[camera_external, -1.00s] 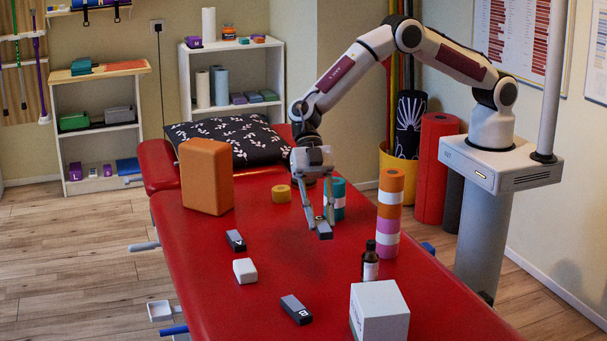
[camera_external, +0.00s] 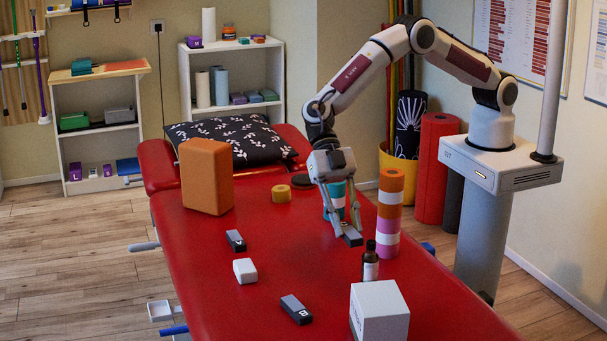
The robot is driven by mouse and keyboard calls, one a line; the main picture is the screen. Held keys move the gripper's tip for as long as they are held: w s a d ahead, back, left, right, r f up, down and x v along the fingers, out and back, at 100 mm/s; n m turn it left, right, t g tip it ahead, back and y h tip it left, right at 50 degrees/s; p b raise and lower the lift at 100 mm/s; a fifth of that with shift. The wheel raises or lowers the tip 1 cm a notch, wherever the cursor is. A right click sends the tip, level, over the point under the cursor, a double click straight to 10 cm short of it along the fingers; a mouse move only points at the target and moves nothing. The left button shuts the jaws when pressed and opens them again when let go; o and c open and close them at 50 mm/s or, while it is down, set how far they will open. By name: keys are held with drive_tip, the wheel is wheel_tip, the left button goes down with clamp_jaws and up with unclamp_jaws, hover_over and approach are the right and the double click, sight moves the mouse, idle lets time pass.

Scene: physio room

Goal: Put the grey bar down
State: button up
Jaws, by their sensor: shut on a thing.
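My gripper (camera_external: 345,232) is shut on a grey bar (camera_external: 352,240) and points down over the red treatment table (camera_external: 270,265). The bar is close to the table top, but I cannot tell whether it touches it. It is behind and to the left of a dark bottle (camera_external: 370,265) with a white label. Two similar dark grey bars lie on the table, one at the left (camera_external: 236,240) and one nearer the front (camera_external: 296,309).
A striped orange, white and pink column (camera_external: 389,215) stands close to the right of my gripper, with a teal and white roll (camera_external: 336,199) behind it. The table's centre is clear.

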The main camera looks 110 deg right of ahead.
drive_tip(key=a+r+m+t, duration=0.1)
drive_tip(key=a+r, duration=0.3)
drive_tip(key=a, duration=0.5)
drive_tip(key=a+r+m+t, duration=0.2)
drive_tip(key=a+r+m, duration=0.1)
drive_tip(key=a, duration=0.6)
drive_tip(key=shift+s+r+h, duration=0.4)
drive_tip(key=shift+r, duration=0.25)
drive_tip(key=shift+f, duration=0.15)
hover_over(388, 292)
drive_tip(key=s+d, duration=0.1)
drive_tip(key=d, duration=0.2)
drive_tip(key=shift+s+d+f, duration=0.1)
drive_tip(key=shift+s+f, duration=0.05)
drive_tip(key=shift+f, duration=2.85)
drive_tip(key=shift+f, duration=1.9)
